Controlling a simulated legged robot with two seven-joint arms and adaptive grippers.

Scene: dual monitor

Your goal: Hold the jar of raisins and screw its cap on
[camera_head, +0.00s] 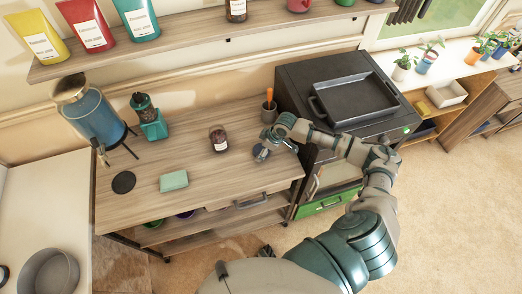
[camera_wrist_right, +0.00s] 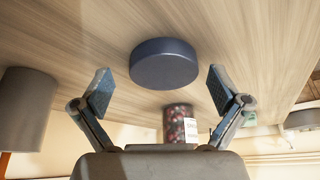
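The raisin jar (camera_head: 218,138) stands upright on the wooden table, dark with a white label. It also shows in the right wrist view (camera_wrist_right: 178,124), beyond the cap. The round dark blue cap (camera_wrist_right: 164,64) lies on the tabletop, apart from the jar. My right gripper (camera_head: 262,152) is low over the table, right of the jar. In the wrist view my right gripper (camera_wrist_right: 160,82) is open, its fingertips on either side of the cap with gaps. In the head view the gripper largely hides the cap. I cannot make out my left gripper.
A grey cup (camera_head: 268,113) with an orange handle stands behind my right gripper. A black oven (camera_head: 300,78) with a tray is to the right. A blue dispenser (camera_head: 95,115), green sponge (camera_head: 173,181) and black coaster (camera_head: 123,182) are left. The tabletop before the jar is clear.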

